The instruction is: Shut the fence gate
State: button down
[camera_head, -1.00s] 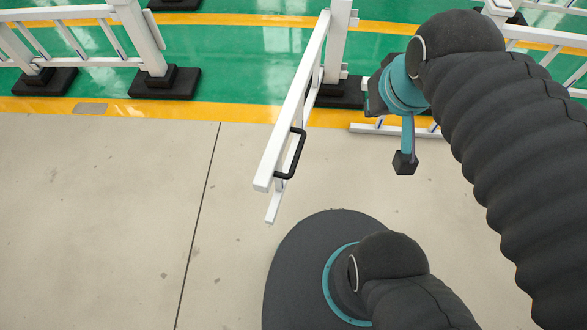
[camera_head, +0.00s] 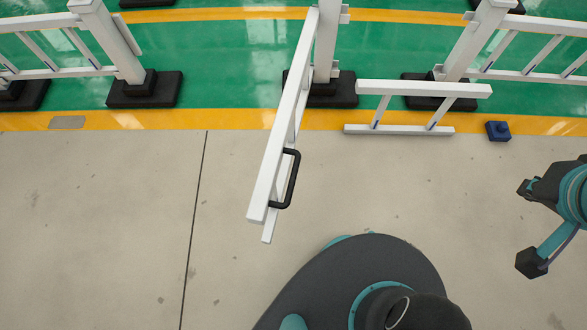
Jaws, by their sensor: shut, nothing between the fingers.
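The white fence gate (camera_head: 283,120) stands swung open. It runs from the middle white post (camera_head: 327,40) toward me over the grey floor, with its free end low in the picture. A black handle (camera_head: 291,180) sits on its right side near that free end. My gripper (camera_head: 526,188) is at the right edge, well to the right of the handle and apart from the gate. Its dark fingers look small and closed, with nothing held. Part of my arm is cut off by the picture edge.
A white post (camera_head: 110,40) on a black foot stands left across a clear gap. A short white rail section (camera_head: 425,90) stands right of the gate, before the right post (camera_head: 475,45). A small blue block (camera_head: 498,131) lies nearby. The left floor is clear.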

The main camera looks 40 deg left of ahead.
aim_at(267, 193)
jog(key=k, duration=1.1)
jog(key=u, duration=1.75)
